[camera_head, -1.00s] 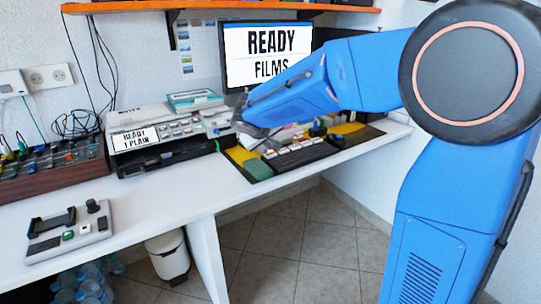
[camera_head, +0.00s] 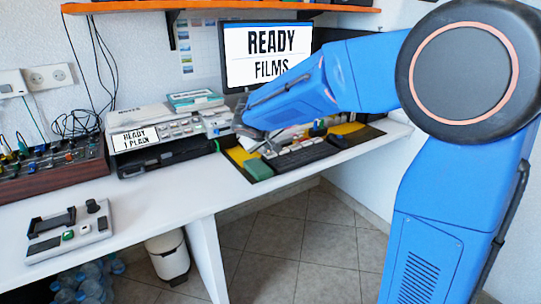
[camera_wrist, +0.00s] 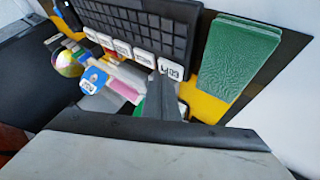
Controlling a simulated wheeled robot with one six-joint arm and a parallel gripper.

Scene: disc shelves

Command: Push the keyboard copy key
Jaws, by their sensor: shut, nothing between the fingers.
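The black keyboard (camera_head: 308,157) lies on the desk below the screen, with a row of pale labelled keys along its far edge. In the wrist view the keyboard (camera_wrist: 135,28) is at the top, and its labelled keys (camera_wrist: 122,48) run down toward the right. The labels are too small to read surely, so I cannot tell which key is copy. My gripper (camera_wrist: 160,92) is shut and empty, its dark fingers reaching beside the end key (camera_wrist: 171,69). I cannot tell whether they touch it. In the head view my forearm partly hides the gripper.
A green block (camera_head: 259,169) stands beside the keyboard, and also shows in the wrist view (camera_wrist: 240,55). A blue labelled piece (camera_wrist: 92,79) and a shiny disc (camera_wrist: 68,63) are near the keys. The screen (camera_head: 267,54) stands behind.

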